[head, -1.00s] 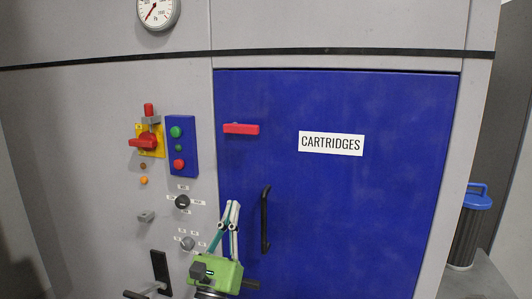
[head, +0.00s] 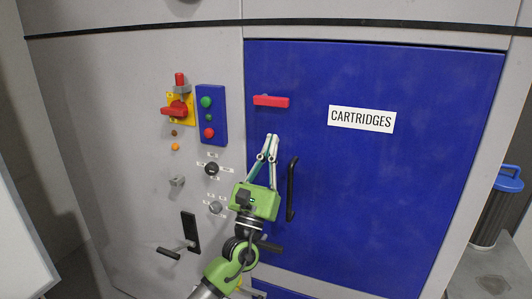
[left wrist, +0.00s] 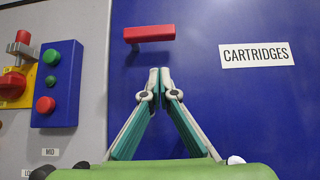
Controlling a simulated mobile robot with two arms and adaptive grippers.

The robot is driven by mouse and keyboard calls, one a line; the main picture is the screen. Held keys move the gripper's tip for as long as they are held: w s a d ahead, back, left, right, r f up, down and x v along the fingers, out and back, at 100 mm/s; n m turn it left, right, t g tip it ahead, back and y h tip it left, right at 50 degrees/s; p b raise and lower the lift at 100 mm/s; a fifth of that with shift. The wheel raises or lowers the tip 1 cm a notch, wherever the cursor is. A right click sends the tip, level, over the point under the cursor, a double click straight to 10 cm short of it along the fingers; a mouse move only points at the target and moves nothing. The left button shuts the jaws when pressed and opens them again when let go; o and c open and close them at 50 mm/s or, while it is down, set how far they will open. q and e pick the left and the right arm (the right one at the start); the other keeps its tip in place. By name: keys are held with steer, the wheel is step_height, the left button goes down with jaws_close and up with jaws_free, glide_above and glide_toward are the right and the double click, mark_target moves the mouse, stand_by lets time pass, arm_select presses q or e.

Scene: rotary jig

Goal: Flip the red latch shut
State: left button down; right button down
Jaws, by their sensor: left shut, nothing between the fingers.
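The red latch (head: 271,101) is a bar lying level near the upper left corner of the blue door (head: 400,190). It also shows in the left wrist view (left wrist: 149,33), above my fingertips. My left gripper (head: 271,138) is shut and empty, pointing up, below the latch. In the left wrist view its closed fingertips (left wrist: 160,72) sit under the latch's right half, with a gap between. I cannot tell how far the fingertips are from the door surface. My right gripper is not in view.
A black door handle (head: 292,188) stands just right of my left gripper. To the left are a blue button box (head: 212,115), a red-and-yellow rotary switch (head: 176,110) and several knobs. A blue-lidded bin (head: 497,205) stands at the far right.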

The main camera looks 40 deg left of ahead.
arm_select(q)
steer(key=shift+w+a+r+p, duration=0.1)
steer(key=shift+w+r+p, duration=0.2)
steer(key=shift+r+p, duration=0.5)
steer(key=shift+w+a+r+p, duration=0.1)
steer(key=shift+w+r+p, duration=0.25)
steer(key=shift+r, duration=0.75)
steer(key=shift+w+r+p, duration=0.2)
steer(key=shift+r+p, duration=0.5)
steer(key=shift+r, duration=0.25)
